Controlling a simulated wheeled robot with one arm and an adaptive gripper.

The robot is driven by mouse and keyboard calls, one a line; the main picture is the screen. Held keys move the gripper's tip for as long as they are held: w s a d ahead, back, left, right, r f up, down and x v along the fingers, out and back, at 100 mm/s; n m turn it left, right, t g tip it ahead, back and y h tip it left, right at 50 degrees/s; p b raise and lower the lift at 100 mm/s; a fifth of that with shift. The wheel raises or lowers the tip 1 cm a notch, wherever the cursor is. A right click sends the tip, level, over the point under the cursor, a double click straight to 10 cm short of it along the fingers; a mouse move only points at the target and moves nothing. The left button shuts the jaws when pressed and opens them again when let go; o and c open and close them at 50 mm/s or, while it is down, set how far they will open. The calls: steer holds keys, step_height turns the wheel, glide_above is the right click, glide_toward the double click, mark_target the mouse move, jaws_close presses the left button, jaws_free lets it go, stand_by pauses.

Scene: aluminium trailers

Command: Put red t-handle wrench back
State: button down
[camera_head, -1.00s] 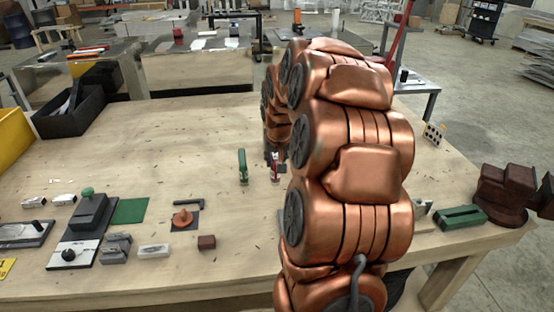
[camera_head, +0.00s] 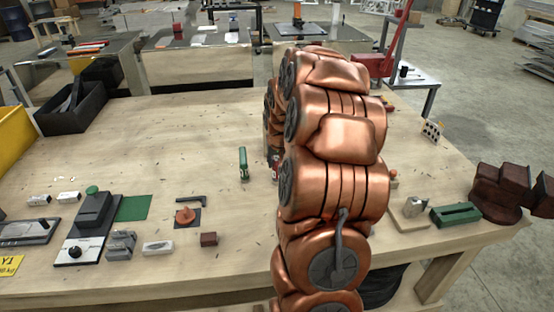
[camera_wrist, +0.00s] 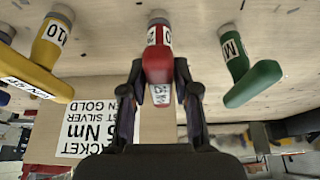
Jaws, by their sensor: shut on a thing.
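The red T-handle wrench (camera_wrist: 158,58) is between the two fingers of my gripper (camera_wrist: 159,72) in the wrist view, and the gripper is shut on its red handle. White labels show on the handle. A grey collar shows at its far end; whether its shaft sits in a hole is hidden. In the head view only a sliver of the red wrench (camera_head: 275,168) shows beside my copper-coloured arm, which hides most of the gripper. A green T-handle (camera_wrist: 252,82) stands to the right in the wrist view and to the left in the head view (camera_head: 243,164). A yellow T-handle (camera_wrist: 45,55) is at the wrist view's left.
The wooden table (camera_head: 180,125) has wide free room left of my arm. A black bin (camera_head: 72,110) and a yellow crate (camera_head: 14,140) stand at the left. Small tools and blocks line the front edge. A green block (camera_head: 456,214) and brown object (camera_head: 505,190) are at the right.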

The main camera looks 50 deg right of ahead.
steer(key=shift+f, duration=0.15)
steer(key=c, duration=0.9)
jaws_free()
steer(key=shift+o, duration=0.2)
